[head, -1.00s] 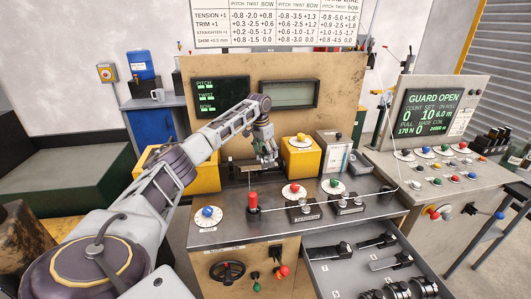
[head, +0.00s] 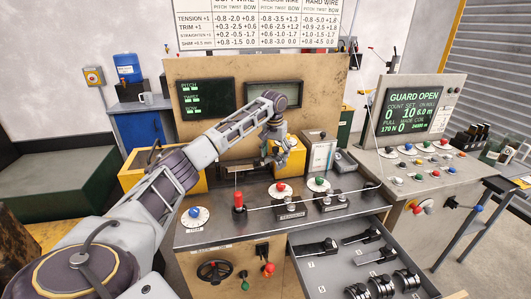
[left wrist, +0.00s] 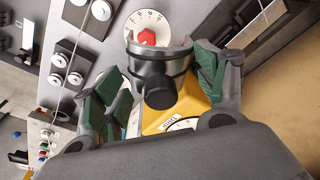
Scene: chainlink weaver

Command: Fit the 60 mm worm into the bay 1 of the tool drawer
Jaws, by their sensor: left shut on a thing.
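My left gripper (head: 278,158) is over the back of the bench. In the left wrist view its green-padded fingers (left wrist: 160,88) are shut on a dark cylindrical part with a bright metal rim (left wrist: 160,72), which looks like the 60 mm worm. In the head view the held part is too small to make out clearly. The tool drawer (head: 330,276) is pulled out at the lower right, in front of and below the gripper. It holds several dark handled tools (head: 315,247) and several ringed cylinders (head: 383,285). Bay 1's label cannot be read. My right gripper is not seen.
A red-topped post (head: 238,200) stands at the bench front, with a thin wire running right from it past two roller blocks (head: 291,209). A control console (head: 415,165) stands right of the drawer.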

